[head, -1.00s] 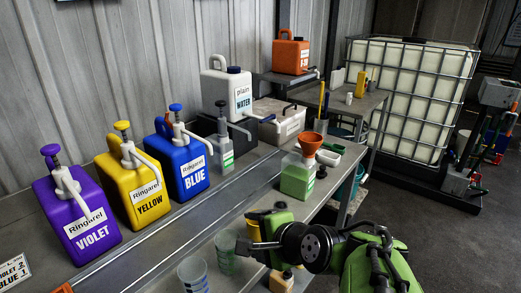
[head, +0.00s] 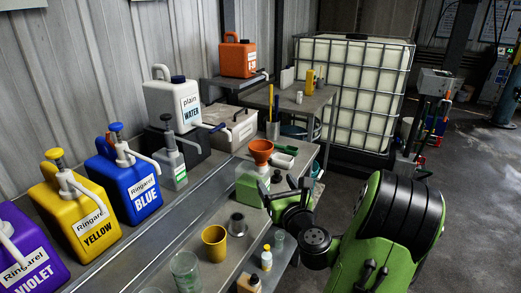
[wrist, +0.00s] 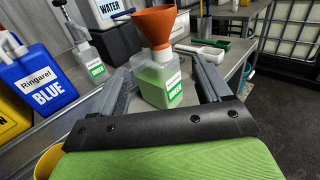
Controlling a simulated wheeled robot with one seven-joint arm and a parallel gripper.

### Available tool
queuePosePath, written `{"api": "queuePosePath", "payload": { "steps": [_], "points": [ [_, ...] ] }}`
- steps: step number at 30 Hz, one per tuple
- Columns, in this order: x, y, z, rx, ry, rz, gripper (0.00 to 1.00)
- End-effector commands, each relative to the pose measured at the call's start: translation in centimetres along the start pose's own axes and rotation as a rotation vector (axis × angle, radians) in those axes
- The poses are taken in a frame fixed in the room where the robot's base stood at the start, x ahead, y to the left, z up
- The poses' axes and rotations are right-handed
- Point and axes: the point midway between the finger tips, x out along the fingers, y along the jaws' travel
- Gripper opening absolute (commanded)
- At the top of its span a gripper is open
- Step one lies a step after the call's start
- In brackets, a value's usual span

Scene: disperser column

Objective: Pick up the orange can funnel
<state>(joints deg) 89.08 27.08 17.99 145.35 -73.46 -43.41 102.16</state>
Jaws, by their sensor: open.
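The orange funnel (head: 261,150) stands upright in the top of a translucent can of green liquid (head: 250,184) on the bench. In the wrist view the funnel (wrist: 155,27) shows at the top middle, its upper rim close to the picture edge. The can (wrist: 158,78) below it bears a GREEN label and appears between my two fingers. My gripper (head: 283,192) is open and empty, in front of and to the right of the can in the head view. In the wrist view my gripper (wrist: 165,90) points toward the can, below the funnel's level in the picture.
Blue (head: 128,180), yellow (head: 75,208) and violet canisters stand left on the bench. A white water canister (head: 175,103) stands behind. Scoops (head: 283,158) lie right of the funnel. A yellow cup (head: 214,243), a glass beaker (head: 186,271) and small bottles stand in front.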

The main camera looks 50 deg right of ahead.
Motion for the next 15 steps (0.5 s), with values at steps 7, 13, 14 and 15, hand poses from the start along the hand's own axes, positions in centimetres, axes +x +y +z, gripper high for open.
{"api": "queuePosePath", "payload": {
  "steps": [7, 13, 14, 15],
  "points": [
    [4.9, 0.1, 0.3, -0.003, -0.002, 0.004, 0.77],
    [8.2, 0.3, -0.1, -0.004, -0.004, 0.005, 0.77],
    [8.8, 0.3, -0.1, -0.004, -0.004, 0.005, 0.77],
    [9.4, 0.2, -0.1, -0.004, -0.003, 0.004, 0.77]
  ]
}}
